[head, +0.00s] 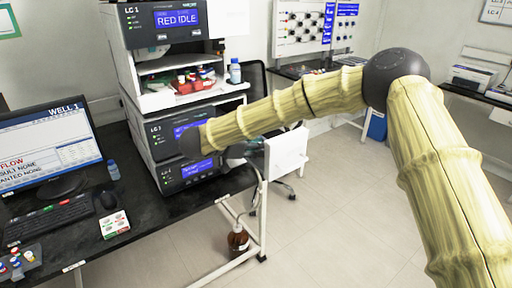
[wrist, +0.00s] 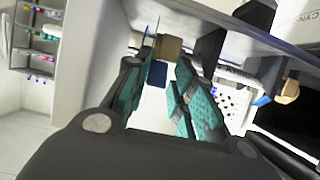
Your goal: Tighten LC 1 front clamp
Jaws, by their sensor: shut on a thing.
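LC 1 (head: 160,40) is the top unit of the stack at the left in the head view, with a blue screen reading RED IDLE. I cannot pick out its front clamp there. My arm reaches left across the view, and its dark end lies in front of the lower units; the gripper itself is not clear there. In the wrist view my gripper (wrist: 167,68) has teal-padded fingers, shut on a small tan block (wrist: 171,47) at their tips beneath a pale panel. I cannot tell whether this block is the clamp.
LC 3 (head: 156,129) and another unit (head: 172,183) stand below a shelf holding a red tray (head: 190,84) and a bottle (head: 235,72). A monitor (head: 45,150) and keyboard (head: 48,219) are on the dark bench. A brown bottle (head: 238,241) stands on the floor.

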